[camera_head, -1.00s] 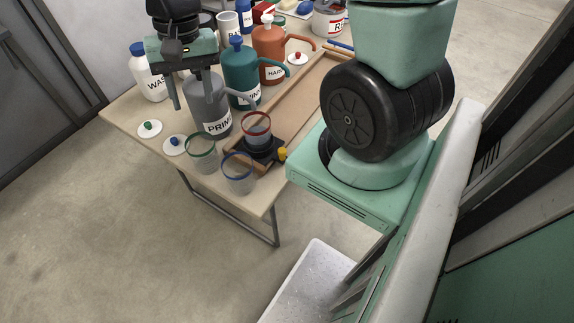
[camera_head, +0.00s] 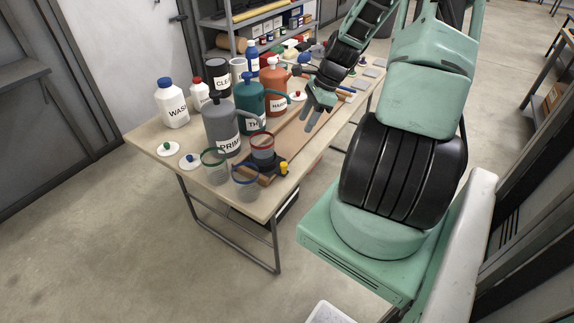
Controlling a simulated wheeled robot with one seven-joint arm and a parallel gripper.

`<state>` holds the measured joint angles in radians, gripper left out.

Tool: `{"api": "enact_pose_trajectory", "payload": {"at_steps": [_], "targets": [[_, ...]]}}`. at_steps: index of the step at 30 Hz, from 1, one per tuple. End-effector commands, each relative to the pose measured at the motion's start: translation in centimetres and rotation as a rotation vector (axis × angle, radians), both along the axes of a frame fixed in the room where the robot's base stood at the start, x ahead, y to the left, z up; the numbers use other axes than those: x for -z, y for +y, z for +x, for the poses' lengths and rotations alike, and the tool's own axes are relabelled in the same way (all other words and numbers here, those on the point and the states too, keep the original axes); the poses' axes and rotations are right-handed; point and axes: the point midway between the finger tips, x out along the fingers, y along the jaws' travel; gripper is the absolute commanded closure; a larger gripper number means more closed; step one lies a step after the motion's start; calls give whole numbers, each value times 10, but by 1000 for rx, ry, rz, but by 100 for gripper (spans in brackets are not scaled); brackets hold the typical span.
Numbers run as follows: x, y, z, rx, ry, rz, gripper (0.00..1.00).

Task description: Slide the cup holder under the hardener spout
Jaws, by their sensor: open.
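The gripper hides part of the track.
A grey primer container (camera_head: 221,125) and a teal thinner container (camera_head: 250,101) stand left of the track. Green-rimmed (camera_head: 215,168) and blue-rimmed (camera_head: 245,184) cups stand near the table's front edge. White lids (camera_head: 168,148) lie at left. Bottles and tools crowd the back.

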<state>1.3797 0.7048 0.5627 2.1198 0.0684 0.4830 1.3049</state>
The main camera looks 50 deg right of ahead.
Motion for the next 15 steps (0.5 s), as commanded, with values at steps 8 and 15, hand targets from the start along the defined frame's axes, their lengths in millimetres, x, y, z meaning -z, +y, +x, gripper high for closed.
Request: {"api": "enact_pose_trajectory", "payload": {"at_steps": [8,15], "targets": [[45,17,12,-6,2,5,56],[91,32,25,-7,2,4,56]]}}
